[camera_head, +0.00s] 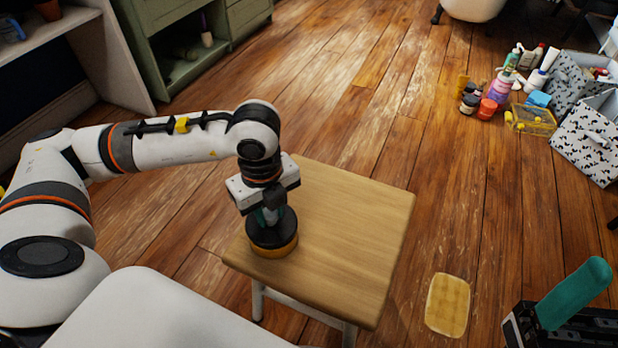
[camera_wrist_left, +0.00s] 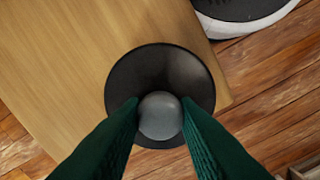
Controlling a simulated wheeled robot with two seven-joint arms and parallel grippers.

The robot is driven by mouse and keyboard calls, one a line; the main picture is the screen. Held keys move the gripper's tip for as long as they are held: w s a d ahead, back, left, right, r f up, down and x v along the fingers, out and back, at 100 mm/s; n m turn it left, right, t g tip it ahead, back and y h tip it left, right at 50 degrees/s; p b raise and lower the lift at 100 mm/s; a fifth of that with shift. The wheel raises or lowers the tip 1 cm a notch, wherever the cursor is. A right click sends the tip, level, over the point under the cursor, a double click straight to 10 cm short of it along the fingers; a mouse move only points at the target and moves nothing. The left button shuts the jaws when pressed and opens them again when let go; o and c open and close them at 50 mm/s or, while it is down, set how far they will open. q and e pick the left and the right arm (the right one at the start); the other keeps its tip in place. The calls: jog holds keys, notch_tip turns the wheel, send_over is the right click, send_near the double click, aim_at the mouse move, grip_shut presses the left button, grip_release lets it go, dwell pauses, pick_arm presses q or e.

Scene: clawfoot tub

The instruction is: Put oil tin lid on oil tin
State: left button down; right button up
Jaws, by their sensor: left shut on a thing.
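The oil tin lid is a round black disc (camera_head: 272,231) with a grey ball knob (camera_wrist_left: 160,116). My left gripper (camera_head: 268,216) points down from above and is shut on the knob, with one green finger on each side of it in the left wrist view (camera_wrist_left: 159,112). The oil tin (camera_head: 277,250) shows as an orange-yellow band directly under the lid, on the near left part of the wooden stool. The lid looks level and covers the tin's top. I cannot tell whether it is fully seated. My right gripper (camera_head: 575,294) is partly in view at lower right, with one green finger showing.
The stool's top (camera_head: 345,225) is otherwise bare. A yellow sponge-like pad (camera_head: 448,305) lies on the floor to its right. Several bottles and jars (camera_head: 500,90), a yellow basket (camera_head: 531,120) and speckled boxes (camera_head: 590,140) stand at upper right. A green cabinet (camera_head: 225,30) stands at the back.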

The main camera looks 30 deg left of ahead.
pick_arm(q)
jog(key=shift+f, duration=0.1)
jog(key=shift+f+b, duration=0.5)
jog(key=shift+b, duration=0.1)
dwell(0.3)
jog(key=c, duration=1)
grip_release()
jog(key=shift+c, duration=0.2)
